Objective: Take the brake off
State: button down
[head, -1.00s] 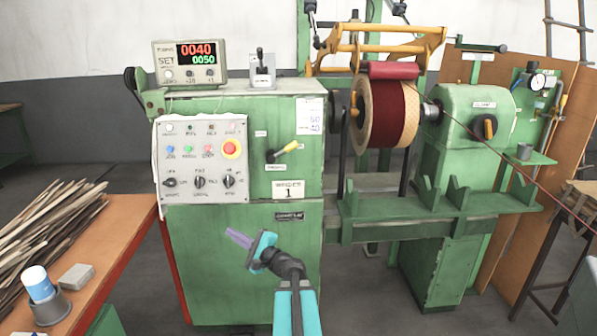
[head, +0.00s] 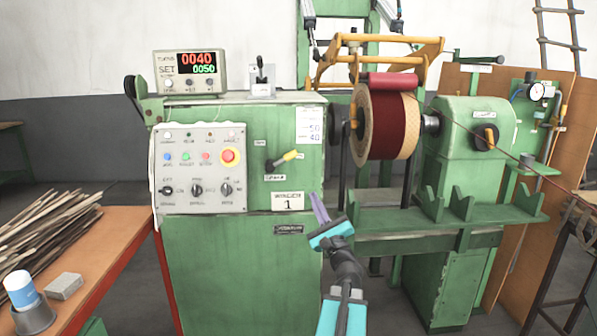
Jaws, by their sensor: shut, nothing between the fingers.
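A lever with a yellow grip (head: 284,159) is on the front of the green winding machine (head: 245,255), right of the control panel. Its grip points up and to the right. Small labels sit around it, too blurred to read surely, so I cannot tell if it is the brake. My gripper (head: 317,205) is shut and empty. In the picture it is below and right of this lever, apart from it, with its fingers pointing up. A black-handled lever (head: 261,74) stands upright on top of the machine.
The control panel (head: 199,168) has a red stop button and several knobs. The counter (head: 190,72) shows 0040 over 0050. A dark red coil (head: 386,120) is on the spindle at right. A bench with sticks (head: 45,230) stands at left.

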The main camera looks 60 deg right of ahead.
aim_at(283, 159)
jog(key=shift+w+r, duration=0.1)
jog(key=shift+w, duration=0.05)
jog(key=a+r+x, duration=0.2)
jog(key=x, duration=1)
jog(key=shift+w+d+r, duration=0.15)
jog(key=shift+w+d, duration=0.05)
